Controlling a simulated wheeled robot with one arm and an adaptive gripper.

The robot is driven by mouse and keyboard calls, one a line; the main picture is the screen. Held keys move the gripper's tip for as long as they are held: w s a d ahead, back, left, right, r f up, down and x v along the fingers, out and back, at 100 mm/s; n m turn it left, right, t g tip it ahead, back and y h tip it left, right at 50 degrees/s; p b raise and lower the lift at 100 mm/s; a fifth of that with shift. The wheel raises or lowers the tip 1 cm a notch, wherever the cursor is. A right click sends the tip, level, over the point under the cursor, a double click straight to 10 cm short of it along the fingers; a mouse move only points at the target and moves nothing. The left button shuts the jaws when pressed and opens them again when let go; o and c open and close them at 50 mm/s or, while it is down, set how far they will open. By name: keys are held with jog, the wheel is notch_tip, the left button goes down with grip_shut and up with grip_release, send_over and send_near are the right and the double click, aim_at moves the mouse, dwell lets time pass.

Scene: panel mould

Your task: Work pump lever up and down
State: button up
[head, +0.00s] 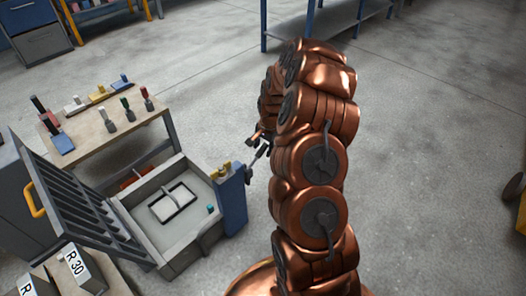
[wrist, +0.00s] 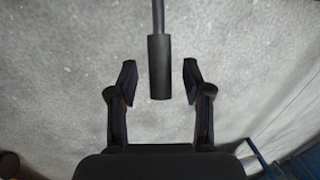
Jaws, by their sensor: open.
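In the wrist view the pump lever is a thin grey rod with a thick black grip (wrist: 159,68). The grip's end reaches between the two fingers of my gripper (wrist: 159,80), which is open, with a gap on each side. In the head view the lever (head: 259,155) sticks out beside the blue pump unit (head: 232,200) on the right side of the mould. My gripper (head: 265,143) is at the lever's upper end, partly hidden by my copper arm. The grey panel mould (head: 128,208) has its slatted lid (head: 75,205) open to the left.
A white frame (head: 173,203) and a small teal piece (head: 210,209) lie in the mould. Behind it stands a table (head: 95,140) with several coloured tools. Boxes marked R 30 (head: 82,270) are at the front left.

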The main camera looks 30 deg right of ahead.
jog(key=shift+w+a+f, duration=0.1)
jog(key=shift+w+f, duration=0.05)
jog(key=shift+f, duration=0.6)
grip_shut()
